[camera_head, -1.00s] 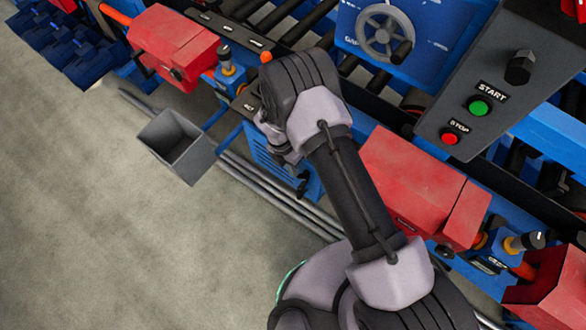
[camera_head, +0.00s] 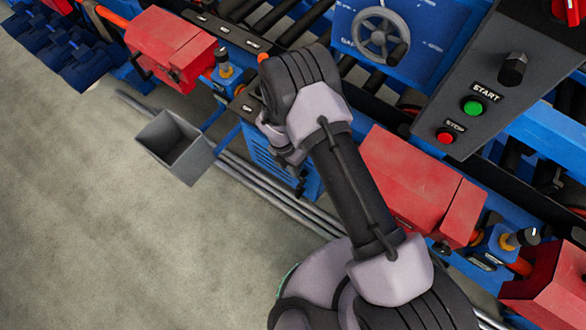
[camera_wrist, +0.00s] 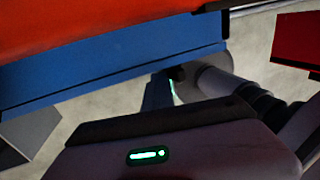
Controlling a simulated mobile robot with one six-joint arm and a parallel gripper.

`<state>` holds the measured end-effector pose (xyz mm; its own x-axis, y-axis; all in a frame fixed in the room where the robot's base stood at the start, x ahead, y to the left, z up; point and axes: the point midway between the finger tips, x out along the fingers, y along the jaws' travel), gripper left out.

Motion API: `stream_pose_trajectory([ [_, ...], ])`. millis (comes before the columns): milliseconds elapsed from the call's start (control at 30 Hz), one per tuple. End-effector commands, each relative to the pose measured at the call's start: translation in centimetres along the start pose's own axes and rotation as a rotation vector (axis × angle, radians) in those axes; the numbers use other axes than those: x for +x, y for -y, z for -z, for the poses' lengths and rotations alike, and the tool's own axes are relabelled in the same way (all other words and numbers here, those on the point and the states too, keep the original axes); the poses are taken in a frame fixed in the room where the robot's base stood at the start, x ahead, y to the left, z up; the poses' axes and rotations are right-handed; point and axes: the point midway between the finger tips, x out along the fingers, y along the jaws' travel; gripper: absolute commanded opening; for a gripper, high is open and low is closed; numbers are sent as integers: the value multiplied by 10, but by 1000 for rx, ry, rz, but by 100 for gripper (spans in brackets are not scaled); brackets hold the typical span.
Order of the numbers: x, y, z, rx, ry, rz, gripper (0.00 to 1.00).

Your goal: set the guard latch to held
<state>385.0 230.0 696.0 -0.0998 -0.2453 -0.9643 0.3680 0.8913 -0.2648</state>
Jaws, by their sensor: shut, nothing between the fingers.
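No part is readable as the guard latch, so I cannot tell which one it is or how it is set. An orange ball knob (camera_head: 263,57) shows just left of my dark wrist, by a dark plate with small labels. A red cover (camera_head: 170,45) at the upper left has dark fittings on its front. Another red cover (camera_head: 408,185) lies right of my arm. My gripper (camera_head: 301,186) is shut and empty, mostly hidden below my wrist, over the blue vented housing (camera_head: 262,152). Whether it touches anything is hidden. The wrist view shows no fingertips clearly.
A grey open bin (camera_head: 175,147) stands on the floor at left. A control panel with a green START button (camera_head: 473,107) and a red STOP button (camera_head: 445,136) is at upper right. A handwheel (camera_head: 380,36) is at the top. Floor at lower left is clear.

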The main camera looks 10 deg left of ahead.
Motion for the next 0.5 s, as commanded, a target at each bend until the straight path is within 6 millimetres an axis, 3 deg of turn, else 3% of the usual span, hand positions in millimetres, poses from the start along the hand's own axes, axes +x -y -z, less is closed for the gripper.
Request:
stream_pose_trajectory([
  [133, -1, 3, 1, 2, -4, 8, 0],
  [233, -15, 3, 1, 2, -3, 6, 0],
  [500, -82, 1, 0, 0, 0, 2, 0],
])
